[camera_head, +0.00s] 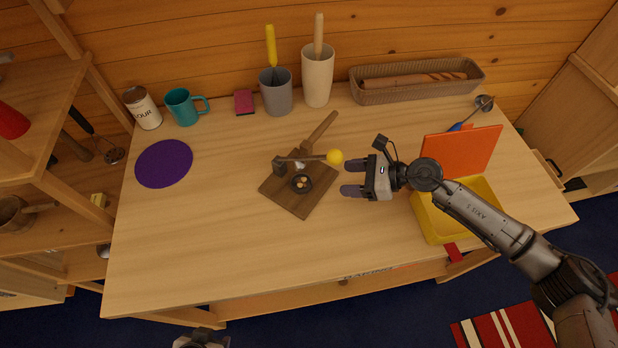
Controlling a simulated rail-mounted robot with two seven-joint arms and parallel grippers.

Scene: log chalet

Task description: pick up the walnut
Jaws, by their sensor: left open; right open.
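A small wooden board (293,207) lies on the table's middle. On it stands a dark lever device with a yellow ball knob (335,157). A small dark round dish on the board holds tan bits (302,183), which may be the walnut; they are too small to tell whether whole or in pieces. My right gripper (350,179) is open and empty, just right of the board, its fingers pointing left towards it. My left gripper (201,340) shows only in part at the bottom edge, off the table's front and far from the board.
A wooden-handled tool (319,131) lies behind the board. A yellow bin (436,225) and an orange panel (462,151) stand at right. Tall cups (317,76), a teal mug (184,107), a can (143,109) and a basket (418,92) line the back. The front left tabletop is clear.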

